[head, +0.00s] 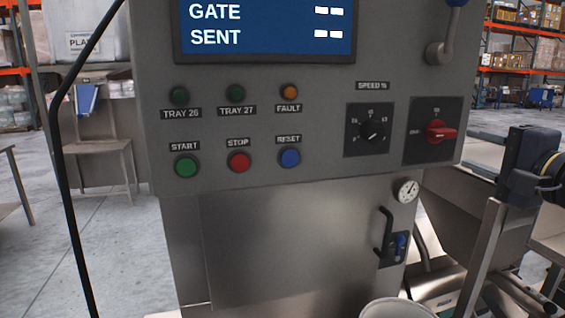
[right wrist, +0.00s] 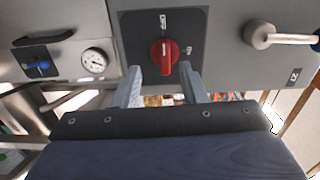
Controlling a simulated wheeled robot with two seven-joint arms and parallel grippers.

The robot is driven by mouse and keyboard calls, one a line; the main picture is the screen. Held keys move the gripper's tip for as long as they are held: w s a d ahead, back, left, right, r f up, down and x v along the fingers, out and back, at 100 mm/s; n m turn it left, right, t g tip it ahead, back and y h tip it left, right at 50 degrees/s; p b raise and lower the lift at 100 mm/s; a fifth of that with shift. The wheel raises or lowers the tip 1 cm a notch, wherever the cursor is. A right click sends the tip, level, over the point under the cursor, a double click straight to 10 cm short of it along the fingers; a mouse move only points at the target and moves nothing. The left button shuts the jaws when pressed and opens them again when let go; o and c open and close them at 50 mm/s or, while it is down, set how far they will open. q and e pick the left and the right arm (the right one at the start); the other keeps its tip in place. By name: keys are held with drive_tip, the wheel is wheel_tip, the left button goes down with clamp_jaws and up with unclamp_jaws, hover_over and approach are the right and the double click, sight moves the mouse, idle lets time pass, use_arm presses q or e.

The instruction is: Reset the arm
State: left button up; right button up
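A red rotary switch (head: 436,131) sits on a dark plate at the right end of the grey control panel (head: 330,170). Its handle lies sideways, in line with the OFF label. It also shows in the right wrist view (right wrist: 164,54). My right gripper (head: 471,152) is just right of the switch in the head view, its fingers pointing left. In the right wrist view my right gripper (right wrist: 161,78) is open, its two fingers apart near the near end of the red handle, with nothing held. My left gripper is not in view.
The panel carries a blue RESET button (head: 290,157), a red STOP button (head: 239,161), a green START button (head: 186,166) and a black speed knob (head: 372,131). A crank lever (head: 441,50) juts out above the switch. A gauge (head: 406,189) and door handle (head: 385,232) are below.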

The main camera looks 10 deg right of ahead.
drive_tip(key=s+a+f+n+g+y+p, duration=0.2)
drive_tip(key=s+a+f+n+g+p, duration=0.15)
drive_tip(key=a+f, duration=0.35)
drive_tip(key=s+a+f+n+g+y+p, duration=0.1)
drive_tip(key=s+a+f+n+g+p, duration=0.2)
drive_tip(key=a+f+n, duration=0.3)
drive_tip(key=s+a+f+n+g+p, duration=0.4)
drive_tip(key=s+a+f, duration=0.3)
drive_tip(key=s+f, duration=0.4)
drive_tip(key=shift+a+f+n+g+h, duration=0.15)
drive_tip(key=shift+f+n+g+h, duration=0.25)
drive_tip(key=shift+f+n+g, duration=0.45)
drive_tip(key=shift+s+f, duration=0.1)
drive_tip(key=shift+s, duration=0.1)
